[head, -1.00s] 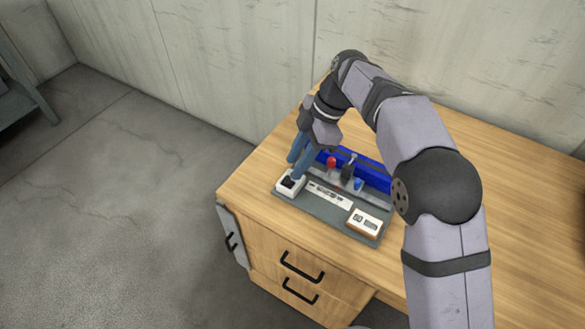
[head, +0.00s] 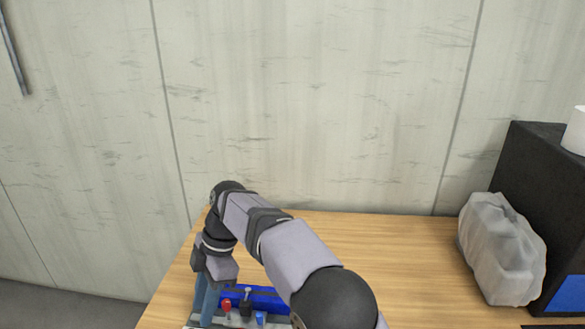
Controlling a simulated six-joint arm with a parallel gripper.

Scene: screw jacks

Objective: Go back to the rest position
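My gripper (head: 207,301) points down at the left of the fixture board near the bottom edge of the head view. Its blue-grey fingers run down to the picture's lower edge, so the tips and any gap between them are hard to make out. Beside it, to the right, stand a red-topped part (head: 227,306), a dark post with a grey top (head: 246,303) and a blue part (head: 261,318). A blue bar (head: 270,299) lies behind them. The board's front is cut off.
The wooden table (head: 400,255) is clear behind my arm and to its right. A grey wrapped lump (head: 500,250) and a black box (head: 545,185) with a white item (head: 575,131) on top stand at the right. A wall (head: 320,110) rises behind the table.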

